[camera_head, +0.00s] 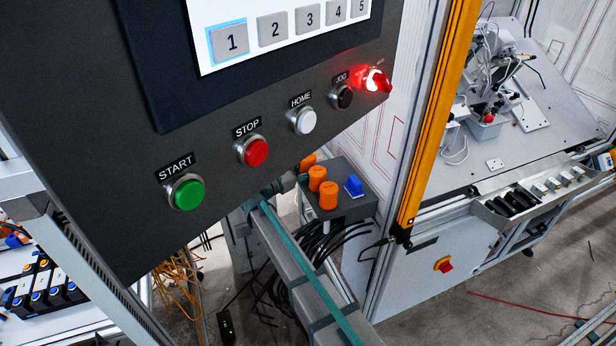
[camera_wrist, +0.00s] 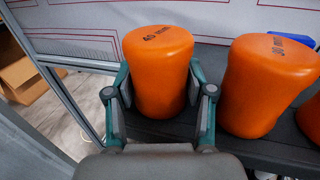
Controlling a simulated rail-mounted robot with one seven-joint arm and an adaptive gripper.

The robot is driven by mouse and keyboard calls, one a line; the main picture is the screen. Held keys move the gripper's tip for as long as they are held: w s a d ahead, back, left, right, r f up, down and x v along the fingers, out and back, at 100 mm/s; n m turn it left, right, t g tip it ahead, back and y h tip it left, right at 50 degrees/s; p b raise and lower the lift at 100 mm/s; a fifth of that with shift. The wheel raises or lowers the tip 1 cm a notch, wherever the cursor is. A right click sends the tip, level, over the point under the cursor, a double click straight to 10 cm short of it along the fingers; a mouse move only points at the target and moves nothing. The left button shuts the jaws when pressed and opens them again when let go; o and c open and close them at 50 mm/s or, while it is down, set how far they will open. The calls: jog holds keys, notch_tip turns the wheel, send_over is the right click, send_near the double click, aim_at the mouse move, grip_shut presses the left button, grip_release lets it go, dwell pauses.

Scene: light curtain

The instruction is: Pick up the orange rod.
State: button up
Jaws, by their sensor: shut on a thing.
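The orange rod (camera_wrist: 160,70) is a short, thick, waisted cylinder with a dark marking on its top. It stands upright between the teal-and-grey fingers of my gripper (camera_wrist: 160,88), which is shut on it from both sides. In the head view this rod (camera_head: 307,161) shows only partly, beside the panel's lower edge, and my gripper (camera_head: 291,182) reaches it from the left. Its lower end is near the dark top of the grey box (camera_head: 352,208); I cannot tell whether it touches.
A second orange rod (camera_wrist: 268,85) stands close to the right of the held one, with another at the picture's right edge. A blue block (camera_head: 354,186) sits on the box. The control panel (camera_head: 120,200) overhangs nearby. An orange-yellow post (camera_head: 434,110) stands to the right.

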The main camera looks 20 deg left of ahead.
jog(key=shift+r, duration=0.15)
notch_tip(320, 180, up, 28)
jog(key=b, duration=0.6)
dwell(0.5)
